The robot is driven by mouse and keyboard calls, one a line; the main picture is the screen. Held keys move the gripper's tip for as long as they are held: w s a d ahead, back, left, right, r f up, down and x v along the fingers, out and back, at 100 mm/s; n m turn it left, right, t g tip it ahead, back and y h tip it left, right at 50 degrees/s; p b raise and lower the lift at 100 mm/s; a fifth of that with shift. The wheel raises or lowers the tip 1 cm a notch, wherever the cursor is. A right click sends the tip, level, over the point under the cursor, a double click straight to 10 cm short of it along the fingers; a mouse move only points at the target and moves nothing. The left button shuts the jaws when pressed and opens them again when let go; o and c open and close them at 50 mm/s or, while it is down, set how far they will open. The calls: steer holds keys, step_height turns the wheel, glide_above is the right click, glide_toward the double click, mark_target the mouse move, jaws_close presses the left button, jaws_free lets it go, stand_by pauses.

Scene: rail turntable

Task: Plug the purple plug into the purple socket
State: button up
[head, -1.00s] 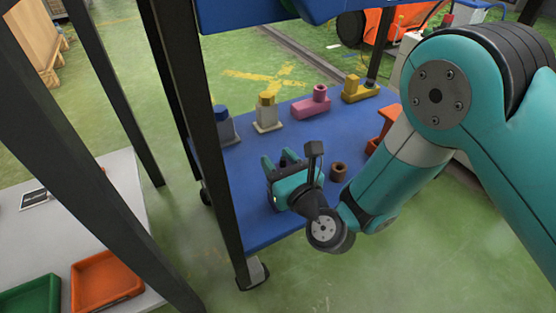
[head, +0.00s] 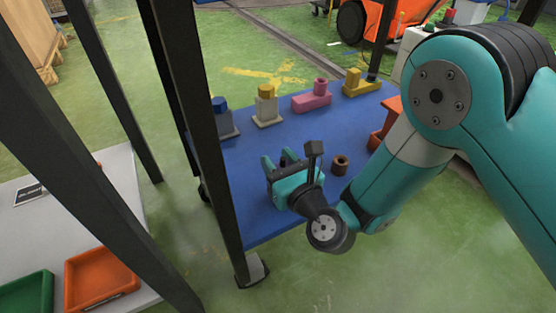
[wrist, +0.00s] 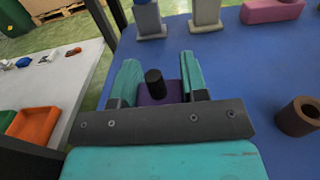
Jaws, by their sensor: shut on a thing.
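The purple plug (wrist: 172,91) is a purple block with a black round peg (wrist: 154,82) on it. It sits between the two teal fingers of my gripper (wrist: 159,64) in the wrist view, and the gripper is shut on it. In the head view my gripper (head: 282,162) is over the blue deck, with the dark peg showing between its fingers. The plug's underside is hidden. I cannot make out a purple socket; a pink block with a raised ring (head: 312,100) stands toward the deck's far side.
On the blue deck (head: 245,160) stand a blue-topped grey block (head: 222,118), a yellow-topped grey block (head: 266,108), a yellow block (head: 358,84) and a brown hollow cylinder (head: 340,165). Black posts (head: 205,130) rise at left. An orange tray (head: 102,278) lies on the left table.

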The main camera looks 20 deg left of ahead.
steer(key=shift+f+b, duration=0.5)
steer(key=shift+f, duration=0.05)
steer(key=o, duration=1.1)
steer(key=shift+c, duration=0.2)
